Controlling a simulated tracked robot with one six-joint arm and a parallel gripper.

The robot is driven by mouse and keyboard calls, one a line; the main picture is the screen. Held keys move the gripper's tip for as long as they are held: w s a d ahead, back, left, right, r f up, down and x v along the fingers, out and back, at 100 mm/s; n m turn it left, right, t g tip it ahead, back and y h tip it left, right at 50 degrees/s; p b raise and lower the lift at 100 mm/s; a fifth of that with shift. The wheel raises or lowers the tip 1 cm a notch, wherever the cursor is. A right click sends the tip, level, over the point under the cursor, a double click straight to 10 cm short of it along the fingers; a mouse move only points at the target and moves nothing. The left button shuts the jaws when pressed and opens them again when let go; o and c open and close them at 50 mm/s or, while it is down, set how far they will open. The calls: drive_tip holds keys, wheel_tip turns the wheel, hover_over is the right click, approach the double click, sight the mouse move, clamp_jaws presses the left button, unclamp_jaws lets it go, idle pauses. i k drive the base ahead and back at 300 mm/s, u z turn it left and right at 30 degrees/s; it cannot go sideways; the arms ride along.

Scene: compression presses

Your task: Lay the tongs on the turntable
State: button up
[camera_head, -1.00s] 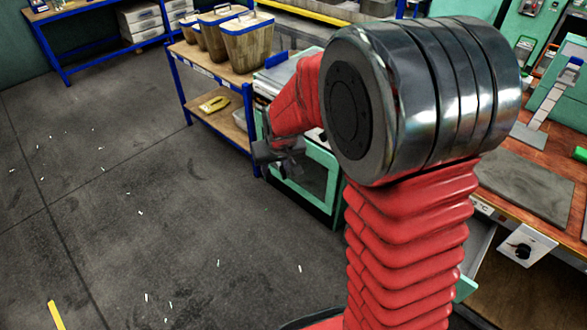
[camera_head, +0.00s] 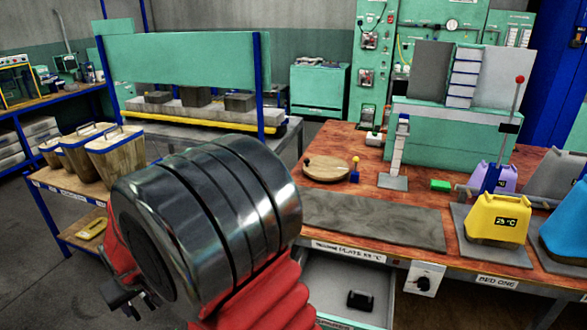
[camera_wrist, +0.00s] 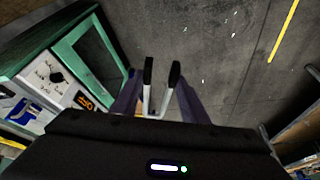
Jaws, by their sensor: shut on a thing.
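The tongs show in the wrist view (camera_wrist: 148,78) as two light metal arms with black tips, pointing away from me. My gripper (camera_wrist: 157,98) is shut on them, its two dark fingers on either side. The tongs hang over the grey floor, beside a green-framed cabinet. In the head view my gripper (camera_head: 128,294) is at the lower left, partly hidden by my arm, and I cannot make out the tongs there. The turntable (camera_head: 324,169) is a round wooden disc on the brown workbench, well right of and beyond my gripper.
A grey plate (camera_head: 375,222) lies on the bench in front of the turntable. An open drawer (camera_head: 335,290) juts out below it. A green block (camera_head: 440,186) and yellow weight (camera_head: 497,218) stand to the right. Wooden buckets (camera_head: 115,157) stand on a shelf at left.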

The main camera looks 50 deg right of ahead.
sight(323, 172)
drive_tip(key=u, duration=0.95)
drive_tip(key=i, duration=0.6)
drive_tip(key=z, duration=2.35)
